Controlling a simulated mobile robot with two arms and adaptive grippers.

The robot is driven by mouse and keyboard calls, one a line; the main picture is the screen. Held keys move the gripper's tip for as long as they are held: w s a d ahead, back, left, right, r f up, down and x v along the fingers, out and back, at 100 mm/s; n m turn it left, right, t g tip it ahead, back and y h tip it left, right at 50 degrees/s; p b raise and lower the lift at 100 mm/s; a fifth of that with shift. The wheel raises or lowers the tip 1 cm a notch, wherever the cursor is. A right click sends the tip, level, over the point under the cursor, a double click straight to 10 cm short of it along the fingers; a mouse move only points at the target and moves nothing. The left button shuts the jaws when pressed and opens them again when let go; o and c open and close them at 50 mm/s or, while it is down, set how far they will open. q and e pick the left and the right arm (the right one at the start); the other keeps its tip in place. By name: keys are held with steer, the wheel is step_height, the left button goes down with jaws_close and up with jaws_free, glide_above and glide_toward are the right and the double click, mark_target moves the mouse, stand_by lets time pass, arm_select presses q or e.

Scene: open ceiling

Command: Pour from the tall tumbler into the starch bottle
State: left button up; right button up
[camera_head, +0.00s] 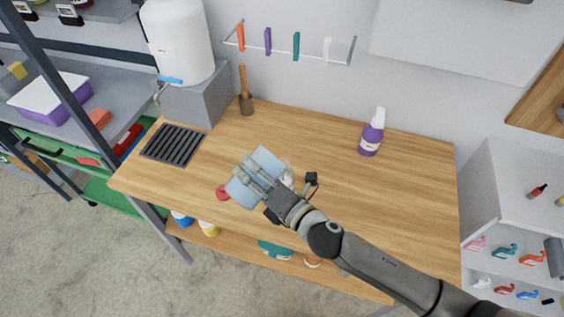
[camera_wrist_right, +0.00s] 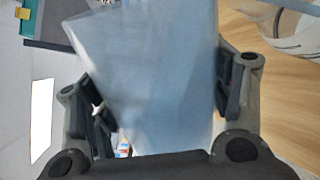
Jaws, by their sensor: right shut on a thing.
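My right gripper (camera_head: 257,181) is shut on the pale blue tall tumbler (camera_head: 266,163) and holds it strongly tilted over the wooden worktop. In the right wrist view, the tumbler (camera_wrist_right: 155,75) fills the space between the fingers (camera_wrist_right: 165,105). A whitish, partly clear object (camera_head: 288,174) shows just behind the tumbler, mostly hidden. I cannot tell whether it is the starch bottle, or whether the tumbler touches it. A purple spray bottle (camera_head: 372,135) with a white top stands upright at the back right. My left gripper is not in view.
The wooden worktop (camera_head: 330,140) is clear around the spray bottle. A red item (camera_head: 223,192) lies beside the tumbler. A black grate (camera_head: 173,145), a white tank (camera_head: 180,42) on a grey block and a wooden-handled tool (camera_head: 246,100) are at the left and back.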

steer(key=shift+r+m, duration=0.4)
steer(key=shift+m, duration=0.1)
stand_by(1.4)
steer(key=shift+f, duration=0.2)
steer(key=shift+n, duration=0.9)
steer(key=shift+r+n+t+p, duration=0.25)
steer(key=shift+n+p, duration=0.25)
steer(key=shift+n, duration=0.6)
steer(key=shift+s+f+n+b, duration=0.1)
steer(key=shift+f+n+b, duration=0.55)
steer(key=shift+f+n, duration=0.1)
steer(key=f+b, duration=0.1)
steer(key=f+n+b, duration=0.1)
steer(key=f, duration=0.1)
steer(key=s+a+f+n+b, duration=0.1)
steer(key=b, duration=0.1)
steer(key=shift+a+f+t, duration=0.1)
steer(key=shift+f+t, duration=0.2)
steer(key=shift+t, duration=0.05)
steer(key=n, duration=0.1)
steer(key=s+a+f+n+b, duration=0.1)
steer(key=n, duration=0.1)
steer(key=shift+f, duration=0.2)
steer(key=shift+s+a+f+n+t+b, duration=0.15)
steer(key=shift+n+b, duration=0.05)
steer(key=shift+n, duration=0.4)
steer(key=shift+s+a+f+n+t+b, duration=0.1)
steer(key=shift+a+f+n+t+b, duration=0.1)
steer(key=shift+n, duration=0.35)
steer(key=shift+d+r, duration=0.1)
